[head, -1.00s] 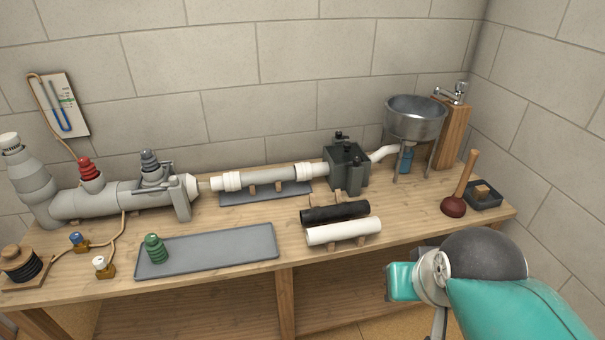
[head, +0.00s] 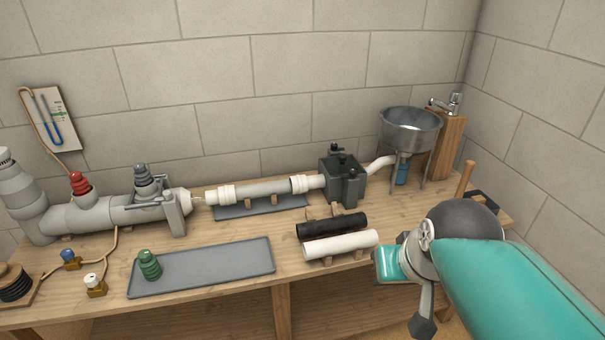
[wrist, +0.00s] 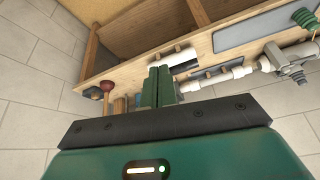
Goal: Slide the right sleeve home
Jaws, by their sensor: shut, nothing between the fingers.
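The right sleeve (head: 299,185) is a white collar around the right end of a grey pipe (head: 264,189), near the white pipe stub that leads to the dark box (head: 343,178). A matching left sleeve (head: 220,194) sits at the pipe's other end. I cannot tell whether the right sleeve covers the joint fully. My gripper (head: 388,265) is in front of the bench at the right, well short of the sleeve. Its green fingers (wrist: 157,86) are shut and empty in the wrist view, and partly cover the bench there.
A black tube (head: 332,226) and a white tube (head: 341,244) lie on supports between my gripper and the pipe. A grey mat (head: 210,268) bears a green plug (head: 149,265). A metal funnel (head: 410,130) stands at the back right. A plunger (wrist: 107,88) is at the right end.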

